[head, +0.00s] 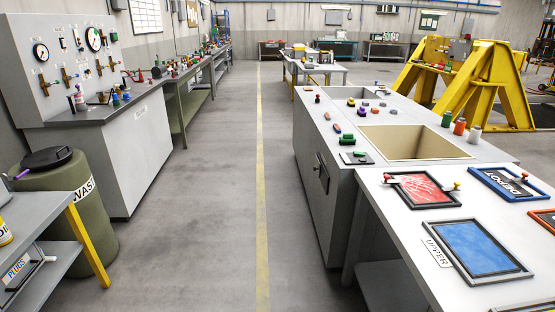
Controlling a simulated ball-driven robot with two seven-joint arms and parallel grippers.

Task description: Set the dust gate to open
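No part in the head view can be surely told as the dust gate. A dark handle-like fitting (321,173) sits on the aisle-side face of the grey cabinet (311,207) at the right. A small dark plate with a green piece (357,157) lies on top of that cabinet, at its near left corner. A tan open basin (415,143) is sunk in the same top. What these fittings do, and how any gate is set, cannot be read. Neither of my grippers is in view.
A concrete aisle with a yellow line (262,190) runs clear ahead. At left stand a gauge panel bench (135,140) and an olive waste drum (85,220). At right, a table holds framed red and blue panels (478,247); a yellow stand (480,85) is behind.

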